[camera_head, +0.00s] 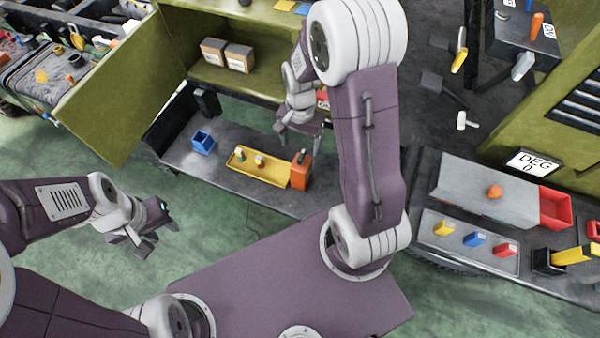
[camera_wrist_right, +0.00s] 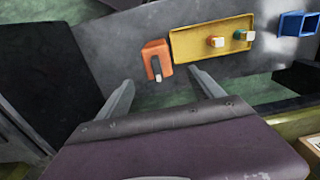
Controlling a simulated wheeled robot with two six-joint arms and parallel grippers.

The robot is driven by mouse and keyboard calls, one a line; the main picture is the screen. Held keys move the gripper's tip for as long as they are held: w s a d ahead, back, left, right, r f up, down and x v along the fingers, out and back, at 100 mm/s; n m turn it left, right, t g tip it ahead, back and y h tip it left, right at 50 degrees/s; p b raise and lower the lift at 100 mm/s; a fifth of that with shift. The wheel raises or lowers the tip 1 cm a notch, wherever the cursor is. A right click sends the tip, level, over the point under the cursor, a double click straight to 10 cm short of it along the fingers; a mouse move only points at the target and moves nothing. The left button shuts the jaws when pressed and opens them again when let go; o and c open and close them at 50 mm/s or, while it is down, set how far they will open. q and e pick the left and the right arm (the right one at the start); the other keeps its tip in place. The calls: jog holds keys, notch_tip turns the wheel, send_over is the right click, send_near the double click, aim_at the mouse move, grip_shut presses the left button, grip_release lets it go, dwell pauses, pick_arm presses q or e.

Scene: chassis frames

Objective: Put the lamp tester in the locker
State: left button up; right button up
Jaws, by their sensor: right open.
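An orange block-shaped device with a dark part and pale tip on top, which looks like the lamp tester (camera_head: 300,172), stands on the grey surface at the right end of a yellow tray. It also shows in the right wrist view (camera_wrist_right: 150,50). The olive-green cabinet, which looks like the locker (camera_head: 225,79), has its door (camera_head: 125,95) swung open to the left. My right gripper (camera_head: 302,130) is open and empty, above and behind the orange device, with the device beyond its fingertips in the wrist view. My left gripper (camera_head: 132,240) hangs over the floor, apart from everything; its jaw gap is unclear.
The yellow tray (camera_head: 237,164) holds small parts, with a blue bin (camera_head: 203,142) to its left. Two cardboard boxes (camera_head: 226,54) stand on the cabinet shelf. A bench at right bears a grey tray (camera_head: 440,249) of coloured pieces and a red bin (camera_head: 555,207). Green floor lies open at left.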

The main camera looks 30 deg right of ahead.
aim_at(302, 161)
jog(key=shift+f, duration=0.1)
notch_tip(302, 161, down, 4)
jog(key=shift+d+r+b, duration=0.1)
jog(key=shift+b, duration=0.5)
jog(key=f, duration=0.1)
jog(key=f+b, duration=0.1)
jog(key=f, duration=0.2)
jog(key=shift+s+f, duration=0.25)
jog(key=shift+s, duration=0.1)
jog(key=shift+w+f, duration=0.1)
jog(key=shift+f, duration=0.3)
jog(key=shift+r, duration=0.1)
grip_shut()
